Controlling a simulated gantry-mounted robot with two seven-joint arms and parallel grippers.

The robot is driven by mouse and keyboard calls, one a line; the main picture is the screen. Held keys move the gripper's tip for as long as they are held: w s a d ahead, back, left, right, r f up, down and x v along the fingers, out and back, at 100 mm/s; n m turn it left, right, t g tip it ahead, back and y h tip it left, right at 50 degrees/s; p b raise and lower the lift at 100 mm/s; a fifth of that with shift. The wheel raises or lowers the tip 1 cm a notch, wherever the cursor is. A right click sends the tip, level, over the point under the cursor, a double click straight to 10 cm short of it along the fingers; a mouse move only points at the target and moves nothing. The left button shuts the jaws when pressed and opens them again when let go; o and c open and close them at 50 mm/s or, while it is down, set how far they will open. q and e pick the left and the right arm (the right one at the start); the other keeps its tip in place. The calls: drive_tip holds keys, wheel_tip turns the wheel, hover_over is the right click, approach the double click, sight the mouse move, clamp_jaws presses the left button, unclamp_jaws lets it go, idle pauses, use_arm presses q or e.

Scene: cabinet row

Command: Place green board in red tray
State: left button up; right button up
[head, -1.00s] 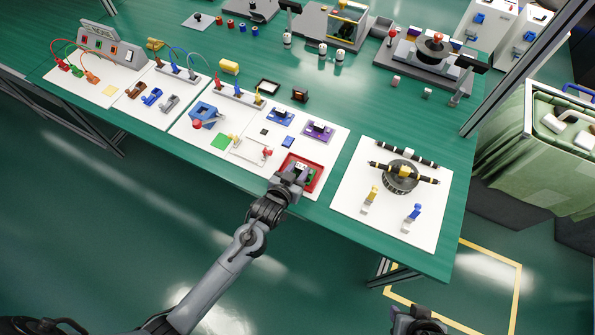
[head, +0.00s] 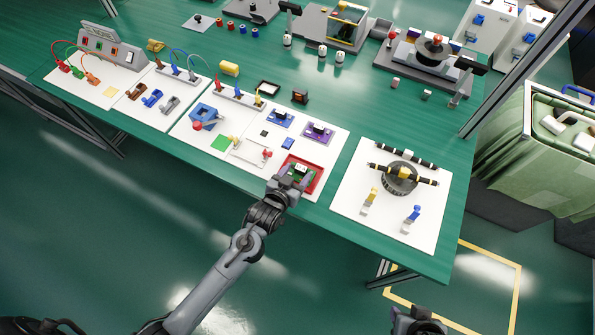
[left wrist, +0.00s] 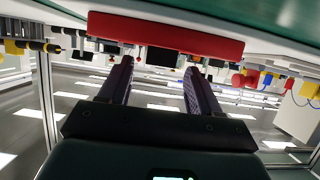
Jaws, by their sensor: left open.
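The red tray (head: 318,178) lies at the front edge of the white panel. A small green board (head: 301,171) with light and dark parts on it lies inside the tray. My left gripper (head: 287,184) is at the tray's near left edge, its jaws open and empty. In the left wrist view, its two fingers (left wrist: 158,72) are spread apart, pointing towards the red tray (left wrist: 165,35). A dark block (left wrist: 161,57) shows past the tray wall there; I cannot tell if it belongs to the board. My right gripper (head: 418,322) is partly visible at the bottom edge.
A purple fixture (head: 317,133) and blue fixture (head: 280,118) sit behind the tray. A second white panel with a round dark stand (head: 400,180) is on the right. Open floor lies in front of the table.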

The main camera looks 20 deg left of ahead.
use_arm(q)
drive_tip(key=s+a+r+g, duration=0.2)
drive_tip(key=s+g, duration=0.1)
drive_tip(key=s, duration=0.5)
drive_tip(key=s+a+r+g+p, duration=0.1)
drive_tip(key=s+r+g, duration=0.1)
drive_tip(key=s, duration=0.7)
drive_tip(key=s+a+r+m+g, duration=0.1)
drive_tip(key=s+a+r+g, duration=0.1)
drive_tip(key=s+g, duration=0.3)
drive_tip(key=s, duration=0.4)
drive_tip(key=shift+s+a+r+y+p, duration=0.15)
drive_tip(key=shift+s+a+y+p, duration=0.05)
drive_tip(key=shift+a+y+p, duration=0.2)
drive_tip(key=shift+d, duration=0.1)
wheel_tip(320, 180, up, 33)
drive_tip(key=p, duration=3.2)
drive_tip(key=shift+f+p, duration=0.2)
drive_tip(key=shift+p, duration=0.1)
